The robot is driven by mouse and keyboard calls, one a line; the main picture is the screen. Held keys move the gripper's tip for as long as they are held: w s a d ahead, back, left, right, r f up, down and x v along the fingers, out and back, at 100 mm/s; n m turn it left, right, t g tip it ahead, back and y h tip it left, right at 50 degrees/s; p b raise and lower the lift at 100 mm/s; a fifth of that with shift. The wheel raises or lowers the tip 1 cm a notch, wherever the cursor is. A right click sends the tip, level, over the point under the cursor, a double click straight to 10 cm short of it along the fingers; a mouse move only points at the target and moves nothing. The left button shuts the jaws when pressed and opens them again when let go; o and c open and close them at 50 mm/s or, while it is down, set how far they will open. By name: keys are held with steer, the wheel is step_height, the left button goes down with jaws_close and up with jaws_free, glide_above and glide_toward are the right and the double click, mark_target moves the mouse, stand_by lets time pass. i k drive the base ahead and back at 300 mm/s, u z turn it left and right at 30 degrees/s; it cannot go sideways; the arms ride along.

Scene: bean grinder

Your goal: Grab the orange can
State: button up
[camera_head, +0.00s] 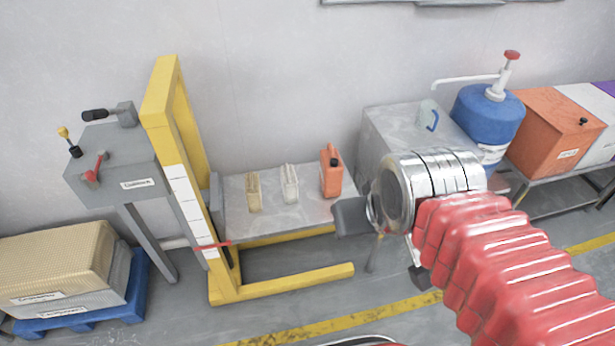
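The orange can (331,178) stands upright with a dark cap, at the right end of a grey platform (290,217) on a yellow lift frame. My gripper (385,247) is in front of the can and to its right in the picture, apart from it. One dark grey finger (352,217) shows near the platform's right end. Another dark piece, seemingly the second finger, shows below my silver wrist, well apart from the first. The gripper looks open, with nothing seen between the fingers. My wrist hides part of that space.
A beige can (254,192) and a whitish can (290,184) stand left of the orange can. The yellow upright (180,150) rises to their left. A grey cabinet (385,130) and a blue pump container (486,115) stand right. Open floor lies in front.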

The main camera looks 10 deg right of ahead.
mark_target(332, 169)
steer(key=u, duration=0.6)
steer(key=i, duration=1)
steer(key=u, duration=0.1)
